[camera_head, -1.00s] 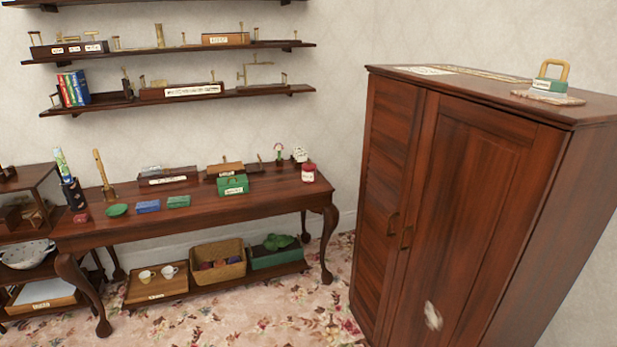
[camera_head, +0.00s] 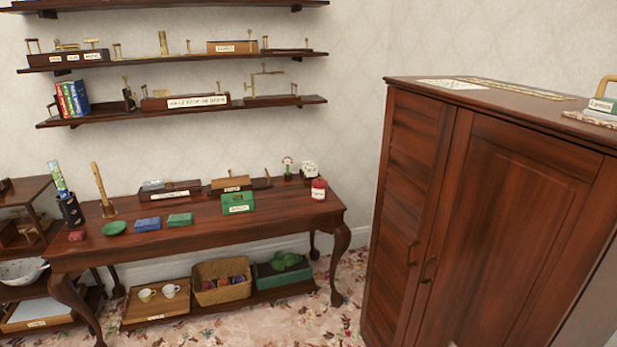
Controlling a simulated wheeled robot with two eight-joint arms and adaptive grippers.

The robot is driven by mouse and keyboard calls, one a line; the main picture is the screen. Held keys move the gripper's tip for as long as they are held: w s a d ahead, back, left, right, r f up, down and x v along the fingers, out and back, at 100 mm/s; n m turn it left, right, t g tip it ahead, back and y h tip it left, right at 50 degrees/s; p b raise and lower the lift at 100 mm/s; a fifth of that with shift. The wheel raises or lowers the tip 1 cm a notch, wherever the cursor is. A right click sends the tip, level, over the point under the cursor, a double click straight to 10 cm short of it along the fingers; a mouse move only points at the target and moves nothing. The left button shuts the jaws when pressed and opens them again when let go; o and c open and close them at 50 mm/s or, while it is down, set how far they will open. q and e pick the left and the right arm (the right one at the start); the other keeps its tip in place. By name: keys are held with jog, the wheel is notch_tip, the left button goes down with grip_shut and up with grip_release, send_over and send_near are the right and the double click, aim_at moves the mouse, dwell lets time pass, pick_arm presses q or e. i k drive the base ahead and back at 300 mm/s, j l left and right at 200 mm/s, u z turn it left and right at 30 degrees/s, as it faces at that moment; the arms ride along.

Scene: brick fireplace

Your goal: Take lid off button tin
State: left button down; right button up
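I cannot tell for sure which container is the button tin, as the labels are too small to read. A green box (camera_head: 238,202) with a white label stands on the long wooden table (camera_head: 290,209). A red jar (camera_head: 318,188) with a pale label stands near the table's right end. A smaller flat blue box (camera_head: 147,223) and a flat green box (camera_head: 180,219) lie at the table's front, left of the labelled green box. The lids on these look shut, as far as I can see. Neither of my grippers is in view.
A tall wooden wardrobe (camera_head: 500,190) stands close on the right, with a green-and-white item (camera_head: 602,105) on top. Wall shelves (camera_head: 300,100) hang above the table. A low shelf under it holds a wicker basket (camera_head: 205,292) and a wooden tray (camera_head: 140,312). Flowered carpet (camera_head: 300,318) shows in front.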

aim_at(318, 183)
jog(key=i+u, duration=0.1)
jog(key=i, duration=0.4)
jog(key=i+u, duration=0.1)
jog(key=i, duration=0.35)
jog(key=i+l+u, duration=0.1)
jog(key=i, duration=0.4)
jog(key=i+l+u, duration=0.15)
jog(key=i, duration=0.35)
jog(key=i+l+u, duration=0.1)
jog(key=i, duration=0.4)
jog(key=i+l+u, duration=0.1)
jog(key=i, duration=0.35)
jog(key=i+l+u, duration=0.1)
jog(key=i+l, duration=0.2)
jog(key=i, duration=0.15)
